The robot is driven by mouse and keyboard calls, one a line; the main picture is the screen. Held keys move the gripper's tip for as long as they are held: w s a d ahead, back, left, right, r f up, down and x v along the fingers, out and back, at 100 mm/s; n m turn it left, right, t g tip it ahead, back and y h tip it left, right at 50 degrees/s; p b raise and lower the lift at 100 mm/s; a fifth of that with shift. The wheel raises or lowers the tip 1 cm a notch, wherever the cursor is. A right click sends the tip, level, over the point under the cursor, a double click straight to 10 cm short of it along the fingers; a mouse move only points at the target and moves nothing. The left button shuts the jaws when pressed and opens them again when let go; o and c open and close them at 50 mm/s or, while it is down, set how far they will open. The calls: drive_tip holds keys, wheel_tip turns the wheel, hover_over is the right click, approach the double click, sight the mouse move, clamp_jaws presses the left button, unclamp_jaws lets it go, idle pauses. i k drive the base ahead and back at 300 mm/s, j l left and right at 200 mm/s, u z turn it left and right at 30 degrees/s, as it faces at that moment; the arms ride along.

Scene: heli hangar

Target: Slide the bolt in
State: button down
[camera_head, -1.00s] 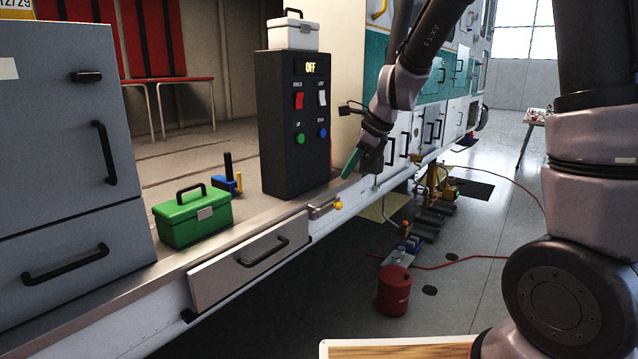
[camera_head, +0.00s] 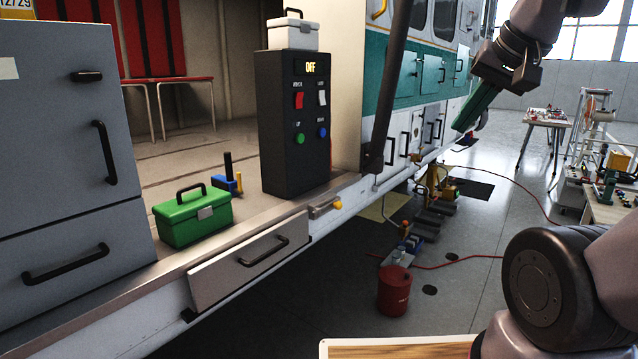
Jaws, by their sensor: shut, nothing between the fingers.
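The bolt (camera_head: 322,208) is a small silver slide with a yellow knob (camera_head: 337,205) at its right end. It sits on the sill's front edge, below the dark control box and just right of the drawer front. How far it is slid cannot be told at this size. My gripper (camera_head: 467,119) has green fingers pointing down and left. It is shut and empty, in the air at the upper right, well apart from the bolt. Nothing covers the bolt.
The control box (camera_head: 293,125) reads OFF and carries a white case (camera_head: 293,33). A green toolbox (camera_head: 192,219) and a blue tool (camera_head: 227,183) stand on the sill. The white drawer front (camera_head: 240,272) juts out below. A red can (camera_head: 394,290) stands on the floor.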

sight(338, 205)
drive_tip(key=i+j, duration=0.2)
drive_tip(key=i, duration=0.15)
drive_tip(key=i+j, duration=0.15)
drive_tip(key=i, duration=0.25)
drive_tip(key=i+j, duration=0.2)
drive_tip(key=i, duration=0.15)
drive_tip(key=l+z, duration=0.05)
